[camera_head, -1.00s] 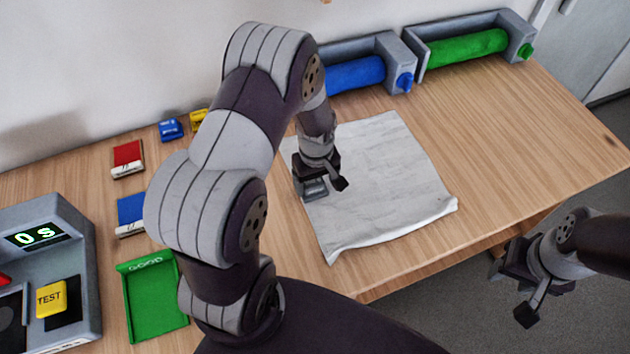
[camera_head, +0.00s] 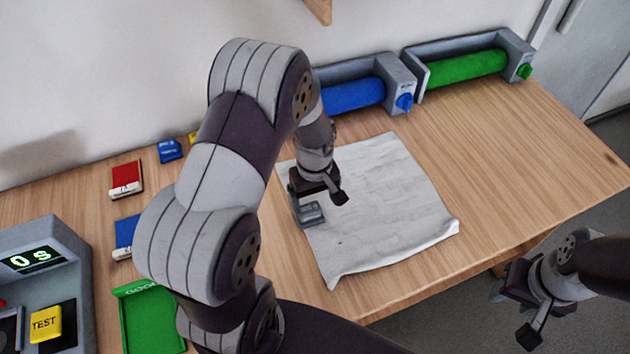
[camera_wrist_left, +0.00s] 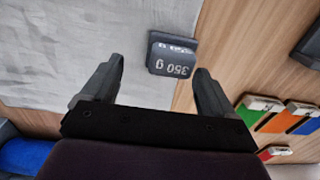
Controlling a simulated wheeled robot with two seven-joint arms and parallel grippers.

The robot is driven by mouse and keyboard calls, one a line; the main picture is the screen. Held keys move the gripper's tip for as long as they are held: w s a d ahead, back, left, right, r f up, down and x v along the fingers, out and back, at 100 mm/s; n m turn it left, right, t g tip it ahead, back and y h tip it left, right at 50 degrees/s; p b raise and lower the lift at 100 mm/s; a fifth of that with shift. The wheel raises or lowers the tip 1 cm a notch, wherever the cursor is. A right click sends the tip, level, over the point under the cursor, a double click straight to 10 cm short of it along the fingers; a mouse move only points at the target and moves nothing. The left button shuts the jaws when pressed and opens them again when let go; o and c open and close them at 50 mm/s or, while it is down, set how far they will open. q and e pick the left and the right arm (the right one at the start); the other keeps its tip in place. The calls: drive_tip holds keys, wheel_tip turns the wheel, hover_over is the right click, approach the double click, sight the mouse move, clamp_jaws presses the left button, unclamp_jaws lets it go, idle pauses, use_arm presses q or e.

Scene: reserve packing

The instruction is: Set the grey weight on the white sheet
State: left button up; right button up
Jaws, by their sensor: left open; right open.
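The grey weight (camera_head: 311,213), marked 350 g, rests flat at the left edge of the white sheet (camera_head: 395,205). In the left wrist view the weight (camera_wrist_left: 172,57) lies mostly on the sheet (camera_wrist_left: 85,40), its right side at the sheet's edge beside bare wood. My left gripper (camera_head: 317,195) is open just over the weight. In the left wrist view its fingers (camera_wrist_left: 160,70) stand apart, with the weight beyond and between them, apparently not gripped. My right gripper (camera_head: 515,314) is open and empty off the table's front edge at the right.
A blue roll (camera_head: 353,95) and a green roll (camera_head: 465,68) in grey holders stand along the back. Left are a red pack (camera_head: 126,177), a blue pack (camera_head: 124,236), a green tray (camera_head: 150,322) and a display box (camera_head: 75,245). The table right of the sheet is clear.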

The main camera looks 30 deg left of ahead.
sight(315, 206)
use_arm(q)
wheel_tip(315, 206, up, 8)
drive_tip(key=r, duration=0.1)
drive_tip(key=s+d+r+m+t, duration=0.1)
drive_tip(key=s+d+m, duration=0.4)
drive_tip(key=s+m, duration=0.3)
drive_tip(key=shift+s+r+m, duration=0.15)
drive_tip(key=shift+s+m, duration=0.2)
drive_tip(key=shift+m, duration=0.75)
